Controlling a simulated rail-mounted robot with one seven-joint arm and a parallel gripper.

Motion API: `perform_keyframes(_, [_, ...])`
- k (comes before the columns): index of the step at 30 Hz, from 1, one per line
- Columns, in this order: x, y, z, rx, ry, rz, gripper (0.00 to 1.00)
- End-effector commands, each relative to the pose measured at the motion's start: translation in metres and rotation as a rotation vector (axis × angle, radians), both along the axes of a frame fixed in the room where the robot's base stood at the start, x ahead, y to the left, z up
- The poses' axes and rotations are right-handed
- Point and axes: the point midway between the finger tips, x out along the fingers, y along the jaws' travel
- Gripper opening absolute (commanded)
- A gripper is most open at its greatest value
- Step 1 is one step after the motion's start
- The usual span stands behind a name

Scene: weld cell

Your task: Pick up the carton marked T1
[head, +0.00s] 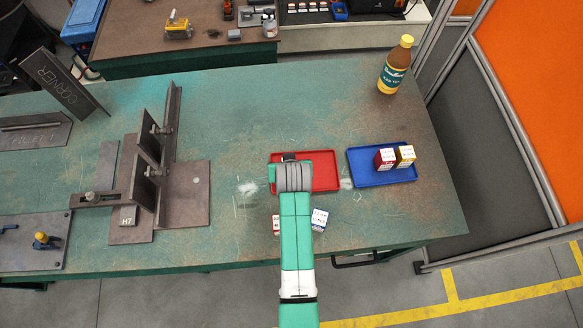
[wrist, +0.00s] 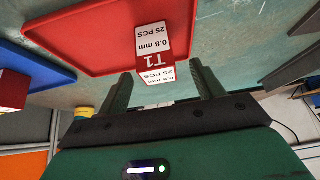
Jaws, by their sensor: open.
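The carton marked T1 (wrist: 154,45), red with white "0.8 mm 25 PCS" labels, is in the wrist view. It appears over the edge of the red tray (wrist: 85,35); I cannot tell whether it rests on the tray. My gripper (wrist: 160,80) is open, its two fingers on either side of the carton's near end, with a gap visible at each side.
A blue tray (head: 363,181) to the right holds a red carton (head: 385,159) and a yellow carton (head: 405,156). A red-and-white carton (head: 276,225) and a blue-and-white carton (head: 319,220) flank my arm. A bottle (head: 394,67) stands far right; a steel fixture (head: 182,195) stands left.

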Motion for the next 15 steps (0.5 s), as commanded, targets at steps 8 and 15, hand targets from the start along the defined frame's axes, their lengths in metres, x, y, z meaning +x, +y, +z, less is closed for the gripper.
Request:
perform_keyframes(8, [0.011,0.000,-0.023,-0.001,0.000,-0.001,0.67])
perform_keyframes(15, [0.028,0.001,-0.050,0.001,-0.003,-0.002,0.67])
